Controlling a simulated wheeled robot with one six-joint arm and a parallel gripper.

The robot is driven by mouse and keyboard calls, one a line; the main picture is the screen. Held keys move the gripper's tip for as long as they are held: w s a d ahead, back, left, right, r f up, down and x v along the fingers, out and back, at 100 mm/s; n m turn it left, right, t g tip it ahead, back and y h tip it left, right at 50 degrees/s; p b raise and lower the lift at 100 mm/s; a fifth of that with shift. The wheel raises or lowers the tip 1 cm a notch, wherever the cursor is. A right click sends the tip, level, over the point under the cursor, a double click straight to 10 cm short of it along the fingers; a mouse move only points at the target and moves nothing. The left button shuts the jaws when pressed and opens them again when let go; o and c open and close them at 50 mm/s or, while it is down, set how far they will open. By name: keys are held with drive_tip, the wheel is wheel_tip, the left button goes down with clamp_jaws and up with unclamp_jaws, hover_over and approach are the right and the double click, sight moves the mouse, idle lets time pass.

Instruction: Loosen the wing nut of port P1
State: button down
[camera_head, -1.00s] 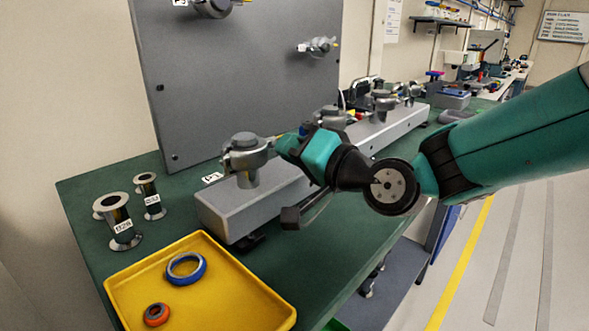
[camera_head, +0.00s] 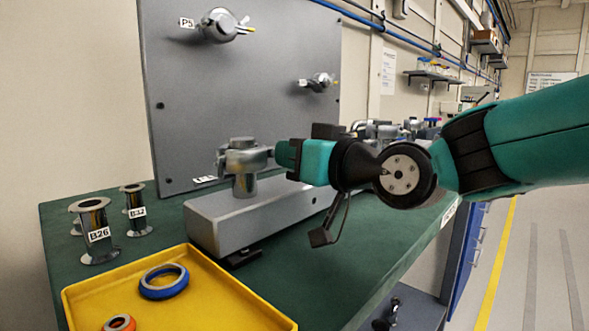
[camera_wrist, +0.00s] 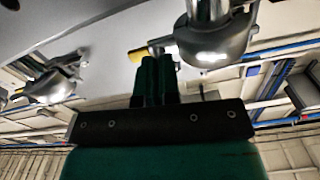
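The nearest clamped port (camera_head: 243,160), a grey metal clamp on a short pipe, stands at the left end of the grey bench block. Its small label (camera_head: 204,180) lies behind it and I cannot read it. My gripper (camera_head: 280,153) reaches it from the right, with its fingertips at the clamp's right side. In the wrist view, my two green fingers (camera_wrist: 156,62) are close together at the wing nut (camera_wrist: 139,53), whose yellow end sticks out left of them. The clamp body (camera_wrist: 214,40) is just right of the fingers. The fingers hide most of the nut.
A yellow tray (camera_head: 225,305) holds a blue ring (camera_head: 164,282) and an orange ring (camera_head: 119,323). Metal flanged pipes, B26 (camera_head: 94,230) and B32 (camera_head: 136,210), stand left. A grey upright panel (camera_head: 230,90) behind carries port P5 (camera_head: 220,25) and another clamp (camera_head: 318,82).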

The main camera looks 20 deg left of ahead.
drive_tip(key=shift+s+a+r+n, duration=0.15)
drive_tip(key=shift+s+n, duration=0.1)
drive_tip(key=shift+n, duration=0.05)
drive_tip(key=c, duration=1.3)
unclamp_jaws()
drive_tip(key=shift+a, duration=0.1)
drive_tip(key=shift+c, duration=0.2)
drive_tip(key=shift+w, duration=0.1)
drive_tip(key=shift+d, duration=0.2)
drive_tip(key=b+v, duration=0.2)
drive_tip(key=v, duration=1.5)
drive_tip(key=shift+d, duration=0.2)
